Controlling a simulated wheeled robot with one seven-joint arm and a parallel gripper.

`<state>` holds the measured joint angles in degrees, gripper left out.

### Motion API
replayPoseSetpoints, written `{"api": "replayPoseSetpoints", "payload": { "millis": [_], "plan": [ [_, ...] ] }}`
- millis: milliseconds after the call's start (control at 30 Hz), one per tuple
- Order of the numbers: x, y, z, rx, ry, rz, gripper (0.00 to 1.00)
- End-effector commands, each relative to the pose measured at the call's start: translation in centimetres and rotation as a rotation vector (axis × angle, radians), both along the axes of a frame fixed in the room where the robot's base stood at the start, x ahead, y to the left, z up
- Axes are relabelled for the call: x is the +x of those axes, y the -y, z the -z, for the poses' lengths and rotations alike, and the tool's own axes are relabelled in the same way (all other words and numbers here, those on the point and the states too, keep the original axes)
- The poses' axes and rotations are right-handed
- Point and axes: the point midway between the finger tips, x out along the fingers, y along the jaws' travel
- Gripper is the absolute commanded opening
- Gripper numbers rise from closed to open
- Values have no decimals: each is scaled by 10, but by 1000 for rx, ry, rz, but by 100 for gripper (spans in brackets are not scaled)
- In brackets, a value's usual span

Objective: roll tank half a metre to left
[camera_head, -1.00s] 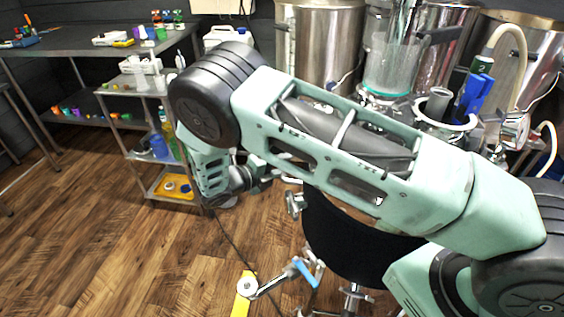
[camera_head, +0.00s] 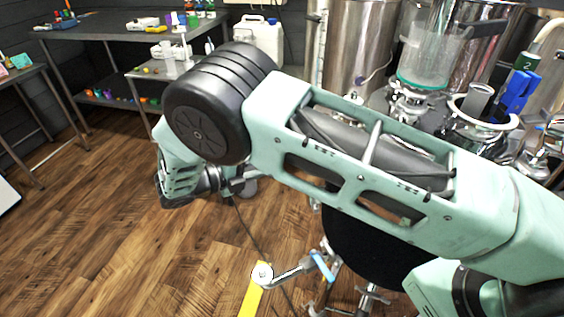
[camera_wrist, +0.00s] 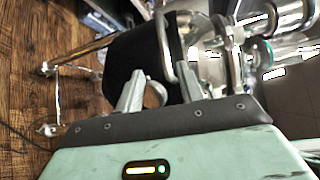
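The tank (camera_head: 362,250), with a black jacket, stands below my forearm in the head view, on metal legs with fittings at its foot. My arm hides its upper part. The black jacket (camera_wrist: 122,62) also shows in the wrist view, with a chrome bar (camera_wrist: 163,48) beside it. My gripper (camera_wrist: 160,88) has its two grey fingers apart on either side of the bar's near end. I see no finger clearly touching the bar.
Steel vessels and a clear jar (camera_head: 425,55) stand at the back right. A steel table (camera_head: 95,27) and a lower shelf unit (camera_head: 150,72) stand at the back left. A blue-handled valve (camera_head: 322,266) sticks out near the tank's foot. The wooden floor (camera_head: 110,220) at left is clear.

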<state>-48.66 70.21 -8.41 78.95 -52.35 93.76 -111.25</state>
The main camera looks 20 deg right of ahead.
Motion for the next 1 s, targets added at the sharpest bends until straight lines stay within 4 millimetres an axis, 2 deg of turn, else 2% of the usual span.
{"api": "replayPoseSetpoints", "payload": {
  "millis": [100,333,833,1000],
  "plan": [
    [-4,-19,-1,1,-1,-1,38],
    [-8,-35,-5,1,-1,1,38],
    [-8,-35,-6,7,2,4,38],
    [-19,-25,-24,148,76,82,38]
  ]
}}
